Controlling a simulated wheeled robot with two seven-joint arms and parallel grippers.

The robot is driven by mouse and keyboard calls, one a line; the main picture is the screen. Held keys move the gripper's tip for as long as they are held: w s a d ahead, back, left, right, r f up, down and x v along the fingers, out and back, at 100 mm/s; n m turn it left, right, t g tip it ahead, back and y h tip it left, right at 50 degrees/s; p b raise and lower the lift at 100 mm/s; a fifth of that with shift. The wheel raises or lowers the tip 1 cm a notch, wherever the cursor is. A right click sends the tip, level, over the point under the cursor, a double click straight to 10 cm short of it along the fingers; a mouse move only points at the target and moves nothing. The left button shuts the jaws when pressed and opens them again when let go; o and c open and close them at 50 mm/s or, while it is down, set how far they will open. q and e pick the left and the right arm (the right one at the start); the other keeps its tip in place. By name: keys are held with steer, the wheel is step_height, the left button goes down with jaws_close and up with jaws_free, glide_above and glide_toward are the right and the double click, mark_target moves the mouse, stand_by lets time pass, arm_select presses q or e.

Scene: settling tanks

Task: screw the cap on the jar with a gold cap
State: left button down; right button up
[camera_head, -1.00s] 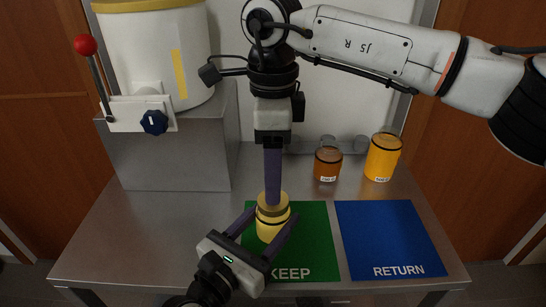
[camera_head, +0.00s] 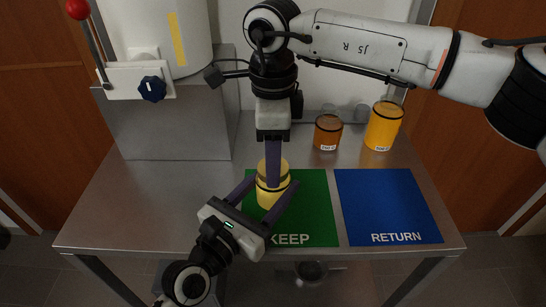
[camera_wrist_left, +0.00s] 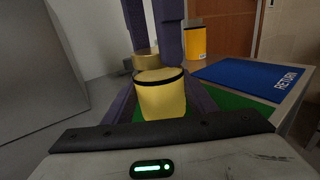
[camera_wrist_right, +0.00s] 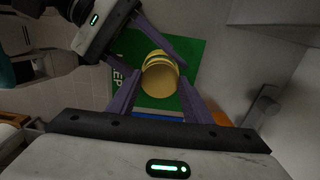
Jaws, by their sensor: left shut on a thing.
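The yellow jar (camera_head: 268,198), with a black band near its top, stands upright on the green KEEP mat (camera_head: 315,205). The gold cap (camera_head: 283,168) is at its top; I cannot tell whether it is seated on the threads. It also shows in the left wrist view (camera_wrist_left: 146,62). My left gripper (camera_head: 268,196) is shut on the jar's body, with one finger on each side (camera_wrist_left: 165,105). My right gripper (camera_head: 273,185) points straight down from above, and its fingers straddle the cap. In the right wrist view they stand apart on either side of the cap (camera_wrist_right: 160,82).
The blue RETURN mat (camera_head: 385,205) lies empty to the right. Two amber jars (camera_head: 327,134) (camera_head: 384,128) stand behind the mats. A grey block (camera_head: 170,125) with a white vessel, blue knob (camera_head: 152,89) and red-ball lever fills the back left. The table's front left is clear.

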steer(key=o, duration=1.2)
steer(key=shift+o, duration=0.2)
step_height(320, 180, up, 12)
arm_select(q)
steer(key=c, duration=0.7)
jaws_free()
